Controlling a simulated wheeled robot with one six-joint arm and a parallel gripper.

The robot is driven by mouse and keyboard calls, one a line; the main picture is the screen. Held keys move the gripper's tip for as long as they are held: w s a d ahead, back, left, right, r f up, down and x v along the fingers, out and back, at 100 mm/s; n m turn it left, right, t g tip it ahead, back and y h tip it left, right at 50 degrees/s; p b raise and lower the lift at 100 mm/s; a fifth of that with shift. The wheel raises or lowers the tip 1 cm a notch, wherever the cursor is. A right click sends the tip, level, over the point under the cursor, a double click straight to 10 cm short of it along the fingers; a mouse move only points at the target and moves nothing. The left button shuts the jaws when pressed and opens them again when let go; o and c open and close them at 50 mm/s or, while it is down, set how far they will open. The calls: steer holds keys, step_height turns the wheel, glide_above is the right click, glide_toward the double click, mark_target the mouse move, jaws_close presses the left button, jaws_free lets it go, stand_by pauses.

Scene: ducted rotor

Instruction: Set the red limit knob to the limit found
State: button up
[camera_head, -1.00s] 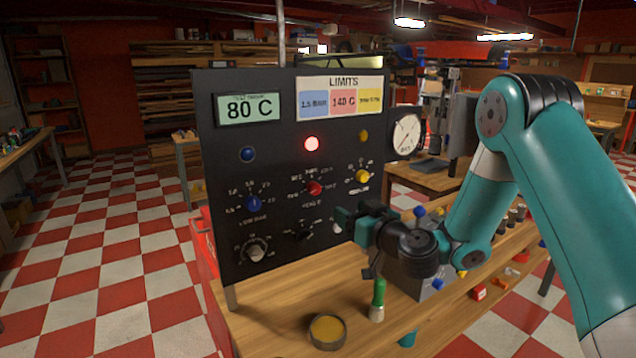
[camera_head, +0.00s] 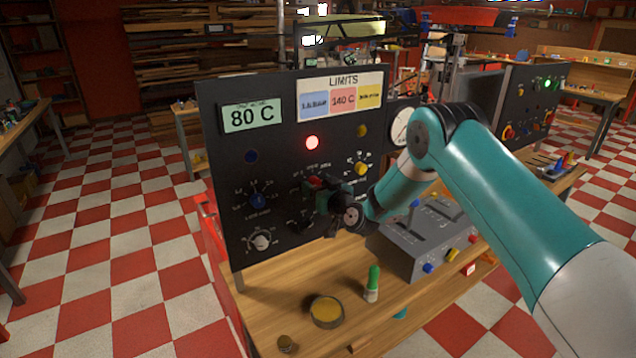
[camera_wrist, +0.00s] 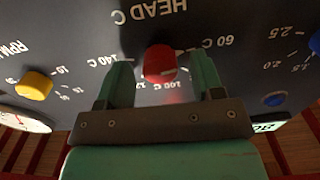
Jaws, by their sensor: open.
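The red knob (camera_wrist: 160,63) sits on the black panel (camera_head: 225,165) below a lit red lamp (camera_head: 312,142). In the wrist view the panel is upside down, with "HEAD C" and marks such as 60 C, 100 and 140 C around the knob. My gripper (camera_wrist: 160,82) is open, one finger on each side of the red knob, with gaps visible. In the head view my gripper (camera_head: 322,185) is at the panel and largely covers the knob. The limits card (camera_head: 342,100) shows 140 C in its red field. The display (camera_head: 252,115) reads 80 C.
A yellow knob (camera_head: 362,169) and blue knob (camera_head: 257,200) flank the red one. A black knob and a pale knob (camera_head: 261,241) are below. A grey control box (camera_head: 415,240), green-capped bottle (camera_head: 372,285) and round tin (camera_head: 326,311) stand on the wooden bench.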

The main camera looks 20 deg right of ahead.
steer(key=c, duration=0.9)
steer(key=shift+m+b, duration=0.3)
steer(key=shift+b, duration=0.05)
steer(key=m+b, duration=0.6)
steer(key=m, duration=0.3)
stand_by(0.4)
steer(key=o, duration=0.9)
